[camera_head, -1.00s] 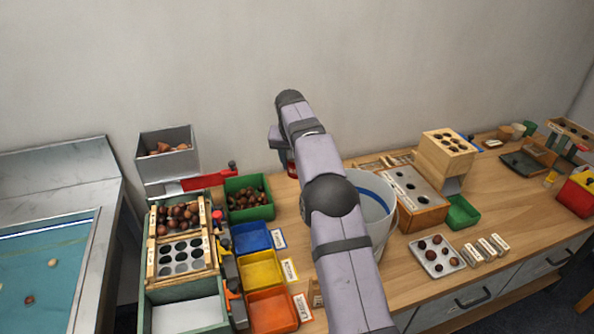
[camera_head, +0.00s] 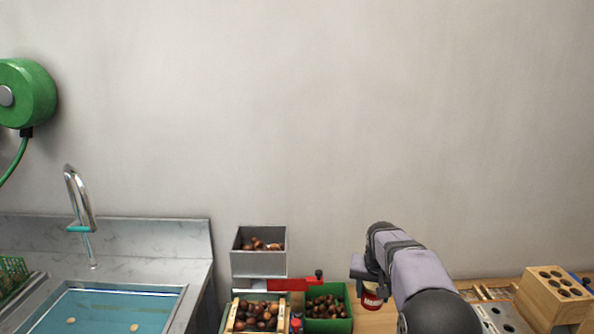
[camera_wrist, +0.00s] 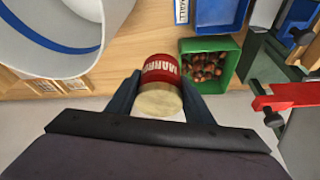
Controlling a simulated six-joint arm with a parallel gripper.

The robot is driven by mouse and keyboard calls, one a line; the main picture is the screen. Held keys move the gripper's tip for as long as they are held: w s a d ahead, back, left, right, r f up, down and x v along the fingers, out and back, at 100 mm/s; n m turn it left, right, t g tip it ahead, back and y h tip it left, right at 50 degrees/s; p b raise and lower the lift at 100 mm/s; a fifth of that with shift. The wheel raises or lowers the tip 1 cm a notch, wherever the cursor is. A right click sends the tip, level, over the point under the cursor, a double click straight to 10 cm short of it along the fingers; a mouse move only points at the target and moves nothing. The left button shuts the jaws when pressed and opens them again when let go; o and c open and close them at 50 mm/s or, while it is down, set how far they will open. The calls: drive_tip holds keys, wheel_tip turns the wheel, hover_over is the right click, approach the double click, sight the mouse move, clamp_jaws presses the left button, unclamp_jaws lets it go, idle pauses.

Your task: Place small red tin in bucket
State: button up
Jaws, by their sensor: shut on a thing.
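A small red tin (camera_wrist: 161,68) with white lettering and a pale tan end is between the two fingers of my gripper (camera_wrist: 160,100) in the wrist view. The fingers are shut on its sides. In the head view the tin (camera_head: 371,299) hangs below my gripper (camera_head: 366,284), near the back of the bench. The white bucket (camera_wrist: 50,62) with a blue band inside is at the upper left of the wrist view, beside the tin and apart from it. The bucket is not visible in the head view now.
A green bin of chestnuts (camera_head: 348,323) stands left of my gripper, beside a grey hopper (camera_head: 258,263) with a red lever (camera_head: 287,284). A wooden block with holes (camera_head: 555,292) is at right. A sink (camera_head: 110,290) is at far left. The wall (camera_head: 300,130) is behind.

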drive_tip(key=shift+s+a+f+n+y+p, duration=0.3)
drive_tip(key=shift+s+a+f+n+p, duration=0.8)
drive_tip(key=shift+s, duration=4.8)
drive_tip(key=shift+s+a+f+n+y+p, duration=0.4)
drive_tip(key=shift+s+a+f+p, duration=1.25)
drive_tip(key=shift+s, duration=4.2)
wheel_tip(320, 180, up, 16)
drive_tip(key=r+p, duration=0.1)
drive_tip(key=p, duration=1.6)
wheel_tip(320, 180, down, 6)
drive_tip(key=b, duration=0.5)
drive_tip(key=shift+a+r+b, duration=0.1)
drive_tip(key=shift+r+b, duration=0.1)
drive_tip(key=shift+b, duration=0.15)
drive_tip(key=shift+w, duration=0.1)
drive_tip(key=m+b, duration=0.1)
drive_tip(key=b, duration=0.8)
approach(369, 308)
wheel_tip(369, 308, down, 4)
drive_tip(key=s+a, duration=0.2)
drive_tip(key=w+d+f+m+h+b, duration=0.1)
drive_tip(key=w+d+m+b, duration=0.1)
drive_tip(key=w+b, duration=0.3)
drive_tip(key=w+d+f+m+h+b, duration=0.1)
drive_tip(key=w+d+m+b, duration=0.1)
drive_tip(key=w+d+b, duration=0.3)
drive_tip(key=w+b, duration=0.1)
drive_tip(key=w, duration=0.2)
drive_tip(key=shift+d+f, duration=0.2)
drive_tip(key=shift+f, duration=0.05)
